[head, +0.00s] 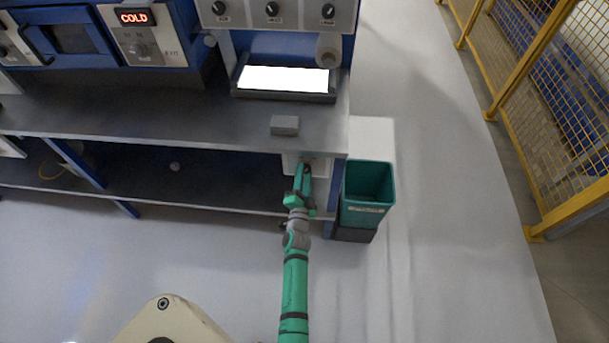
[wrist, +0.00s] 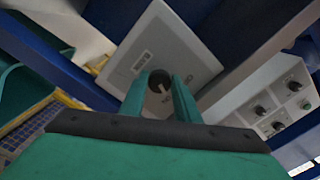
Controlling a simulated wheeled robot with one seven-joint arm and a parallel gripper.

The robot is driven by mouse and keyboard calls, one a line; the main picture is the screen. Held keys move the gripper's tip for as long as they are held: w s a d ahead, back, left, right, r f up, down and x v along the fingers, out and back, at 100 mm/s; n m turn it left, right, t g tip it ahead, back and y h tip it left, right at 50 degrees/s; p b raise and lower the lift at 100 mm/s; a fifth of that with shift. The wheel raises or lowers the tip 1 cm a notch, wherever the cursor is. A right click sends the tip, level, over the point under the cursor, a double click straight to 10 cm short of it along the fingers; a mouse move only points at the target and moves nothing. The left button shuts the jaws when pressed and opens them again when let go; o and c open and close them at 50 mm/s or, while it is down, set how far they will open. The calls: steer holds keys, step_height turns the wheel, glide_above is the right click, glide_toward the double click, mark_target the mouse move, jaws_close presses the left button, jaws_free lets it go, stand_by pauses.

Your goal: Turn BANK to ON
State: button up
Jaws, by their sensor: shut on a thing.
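A pale switch box (head: 320,167) is mounted under the right end of the bench. It also shows in the wrist view (wrist: 190,45), tilted in the picture. In the head view my gripper (head: 305,168) reaches the box under the bench edge and hides the knob.
The grey bench (head: 180,125) overhangs the box, with a small grey block (head: 285,125) and a lit tray (head: 283,79) on top. A green bin (head: 367,190) stands close to the right. Panels with knobs (head: 273,12) are behind. A yellow fence (head: 535,75) lines the right; floor between is clear.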

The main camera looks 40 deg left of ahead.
steer(key=shift+m, duration=1.1)
steer(key=o, duration=1)
steer(key=shift+o, duration=0.2)
steer(key=shift+s, duration=0.1)
steer(key=v, duration=1)
steer(key=shift+s+d, duration=0.25)
steer(key=shift+d, duration=0.05)
